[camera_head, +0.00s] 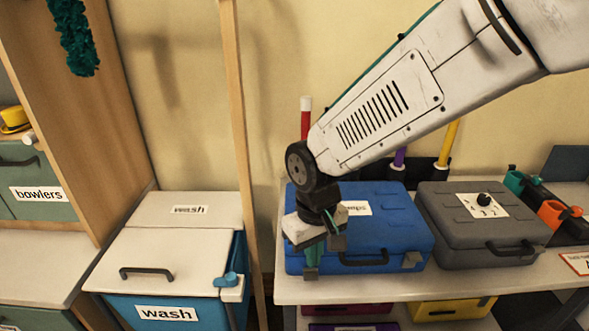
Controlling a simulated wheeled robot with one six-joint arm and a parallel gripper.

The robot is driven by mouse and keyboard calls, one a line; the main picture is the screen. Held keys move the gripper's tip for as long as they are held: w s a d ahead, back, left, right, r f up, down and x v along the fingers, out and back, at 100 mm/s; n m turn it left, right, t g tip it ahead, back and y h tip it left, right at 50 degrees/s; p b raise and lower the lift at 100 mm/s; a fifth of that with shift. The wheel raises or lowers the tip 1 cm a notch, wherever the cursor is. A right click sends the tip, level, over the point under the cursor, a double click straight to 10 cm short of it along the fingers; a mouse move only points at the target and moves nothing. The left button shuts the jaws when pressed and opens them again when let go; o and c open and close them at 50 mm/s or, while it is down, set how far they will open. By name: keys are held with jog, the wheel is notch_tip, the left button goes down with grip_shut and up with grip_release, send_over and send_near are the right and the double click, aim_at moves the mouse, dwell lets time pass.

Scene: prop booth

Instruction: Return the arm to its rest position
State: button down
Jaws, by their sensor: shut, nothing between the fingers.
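My white arm reaches in from the upper right of the head view. My gripper (312,268) hangs at its end, pointing down, shut and empty. It is in front of the left part of a blue case (385,228) on the shelf table, hiding part of that case and its label. I cannot tell whether the gripper touches the case.
A grey case (475,218) with a dial stands right of the blue one on the white table (440,285). A white-lidded wash bin (155,262) is at left, past a wooden post (243,150). Red, purple and yellow sticks (450,143) stand behind the cases.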

jog(key=s+d+r+m, duration=0.2)
jog(key=s+d+r, duration=0.4)
jog(key=d, duration=0.4)
jog(key=s+d+r+m+t, duration=0.1)
jog(key=s+d+r+m, duration=0.2)
jog(key=s+d+r, duration=0.4)
jog(key=s+d, duration=0.2)
jog(key=d, duration=0.2)
jog(key=shift+r+m, duration=0.25)
jog(key=shift+m, duration=0.05)
jog(key=shift+s, duration=0.1)
